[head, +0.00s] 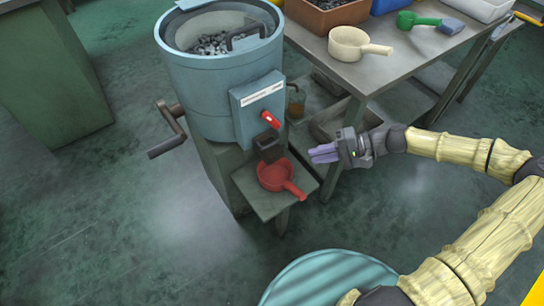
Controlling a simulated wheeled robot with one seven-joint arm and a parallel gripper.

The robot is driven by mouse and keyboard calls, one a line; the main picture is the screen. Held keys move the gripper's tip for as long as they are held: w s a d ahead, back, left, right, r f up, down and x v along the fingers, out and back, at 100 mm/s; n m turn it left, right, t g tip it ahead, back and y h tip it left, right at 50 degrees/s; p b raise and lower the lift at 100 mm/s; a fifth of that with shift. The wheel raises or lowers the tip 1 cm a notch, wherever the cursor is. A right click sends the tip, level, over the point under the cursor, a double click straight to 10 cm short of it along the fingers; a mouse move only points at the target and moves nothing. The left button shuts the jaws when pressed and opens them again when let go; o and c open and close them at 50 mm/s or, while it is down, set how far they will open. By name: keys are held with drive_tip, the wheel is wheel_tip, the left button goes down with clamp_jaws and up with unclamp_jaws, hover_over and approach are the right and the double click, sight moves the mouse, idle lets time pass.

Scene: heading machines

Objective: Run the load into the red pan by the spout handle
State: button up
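The blue drum machine (208,87) holds a load of small dark metal parts (215,43) in its open top. On its front face a red spout handle (270,119) sits above a dark spout (268,146). The red pan (275,175) rests on a small shelf below the spout, its handle pointing to the lower right. The pan's inside looks empty. My gripper (318,154) is to the right of the spout and pan, its purple fingers pointing left, apart from both. The fingers look close together; any gap between them is unclear.
A crank (170,130) sticks out from the machine's left side. A metal table (390,72) at upper right bears a cream pan (352,45), a green scoop (415,20) and bins. A round light-blue lid or drum top (325,280) lies in front.

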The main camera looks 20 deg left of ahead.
sight(272, 143)
drive_tip(key=w+y+b, duration=0.1)
drive_tip(key=w+d+t+y+b, duration=0.1)
drive_tip(key=w, duration=0.1)
drive_tip(key=w+d+m+y, duration=0.1)
drive_tip(key=shift+w+d+f+t+b, duration=0.2)
drive_tip(key=shift+d+f+t+b, duration=0.1)
drive_tip(key=shift+t+b, duration=0.1)
drive_tip(key=shift+a, duration=0.1)
drive_tip(key=a+f+b, duration=0.1)
drive_tip(key=a, duration=0.4)
drive_tip(key=s+a+b, duration=0.1)
drive_tip(key=a+b, duration=0.1)
drive_tip(key=a, duration=0.4)
drive_tip(key=a+f+b, duration=0.1)
drive_tip(key=a, duration=0.4)
drive_tip(key=shift+s+a+f+b, duration=0.15)
drive_tip(key=shift+s+f+b, duration=0.15)
drive_tip(key=shift+f, duration=0.05)
drive_tip(key=shift+a, duration=0.4)
drive_tip(key=shift+c, duration=0.2)
clamp_jaws()
